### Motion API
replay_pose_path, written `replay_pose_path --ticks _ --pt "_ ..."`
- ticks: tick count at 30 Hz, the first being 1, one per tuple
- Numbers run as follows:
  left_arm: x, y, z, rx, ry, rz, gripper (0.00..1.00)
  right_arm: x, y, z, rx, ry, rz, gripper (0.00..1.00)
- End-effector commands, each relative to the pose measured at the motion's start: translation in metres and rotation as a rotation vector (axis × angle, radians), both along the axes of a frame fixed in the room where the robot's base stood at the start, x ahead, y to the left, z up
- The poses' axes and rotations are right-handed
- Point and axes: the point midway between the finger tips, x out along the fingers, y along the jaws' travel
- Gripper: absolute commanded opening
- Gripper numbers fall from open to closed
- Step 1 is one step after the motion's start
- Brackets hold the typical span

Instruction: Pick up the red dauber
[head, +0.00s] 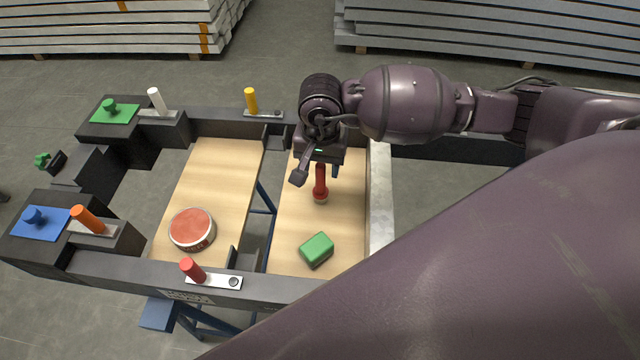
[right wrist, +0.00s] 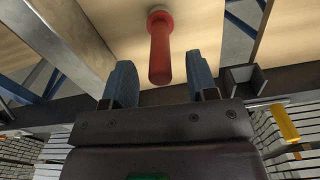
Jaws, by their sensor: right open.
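The red dauber (head: 320,184) has a slim red handle and a wider, pale-tipped end, and is on the right wooden board (head: 345,215). My right gripper (head: 315,171) is open and empty, just above and beside the dauber's handle in the head view. In the right wrist view, the red dauber (right wrist: 160,48) shows ahead of the gap between the two blue-grey fingers of the right gripper (right wrist: 161,75), with its handle end towards them. I cannot tell if they touch. My left gripper is not in view.
A green block (head: 316,250) lies near the dauber. A round red-topped tin (head: 192,229) is on the left board. A red peg (head: 192,270) stands on the dark front beam. Orange, white and yellow pegs stand around the frame. Bare board lies left of the dauber.

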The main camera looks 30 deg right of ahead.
Motion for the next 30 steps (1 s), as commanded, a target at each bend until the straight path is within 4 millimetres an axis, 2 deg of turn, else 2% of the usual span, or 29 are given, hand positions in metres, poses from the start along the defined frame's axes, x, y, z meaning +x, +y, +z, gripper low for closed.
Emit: replay_pose_path --ticks 1,3,11,21,30 --pt "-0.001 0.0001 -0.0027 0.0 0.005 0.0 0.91 -0.001 0.0009 -0.0088 0.001 0.004 0.001 0.53" --pt "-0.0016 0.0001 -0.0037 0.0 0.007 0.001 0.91 -0.0007 0.0007 -0.0144 0.001 0.003 0.001 0.53" --pt "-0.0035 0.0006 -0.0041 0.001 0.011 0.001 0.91 -0.0003 0.0007 -0.0156 0.0 0.0 0.002 0.51" --pt "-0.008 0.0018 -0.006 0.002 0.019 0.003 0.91 -0.0004 0.0008 -0.0155 0.0 0.0 0.002 0.0" --pt "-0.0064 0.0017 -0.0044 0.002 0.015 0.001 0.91 0.0 0.0006 -0.0121 0.0 -0.001 0.002 0.0"
